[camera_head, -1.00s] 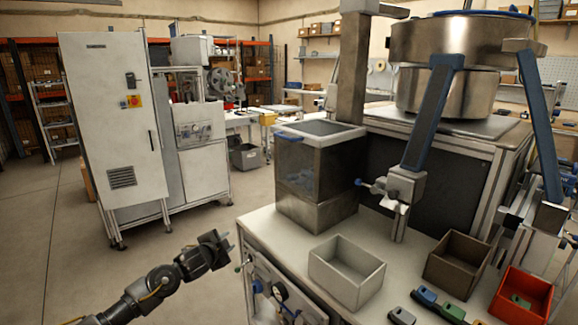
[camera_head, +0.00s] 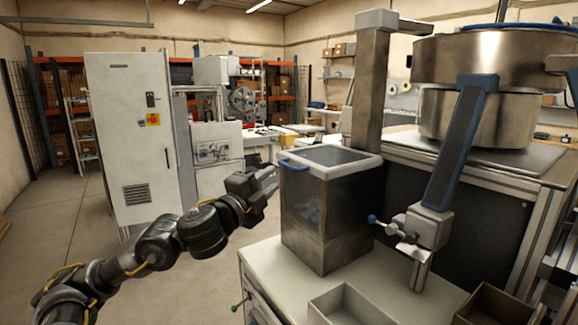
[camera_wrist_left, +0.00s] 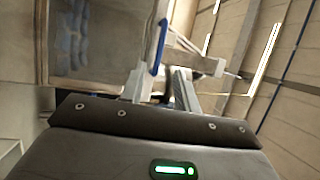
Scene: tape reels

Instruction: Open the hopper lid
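The hopper (camera_head: 325,222) is a box with clear, smoky walls and a metal lower part, with blue pieces dimly visible inside. Its lid (camera_head: 340,157), a pale frame around a dark pane, lies shut on top. The blue lid handle (camera_head: 292,165) is at the lid's left edge. My left gripper (camera_head: 270,180) is just left of the handle, fingers apart and empty, pointing towards it. In the left wrist view, the blue handle (camera_wrist_left: 157,48) shows beyond the fingertips (camera_wrist_left: 162,82), without clear contact. My right gripper is out of view.
A metal column (camera_head: 369,90) stands right behind the hopper. A blue bracket (camera_head: 460,140) and a blue-knobbed fitting (camera_head: 385,224) are to its right. A grey bin (camera_head: 350,306) sits in front.

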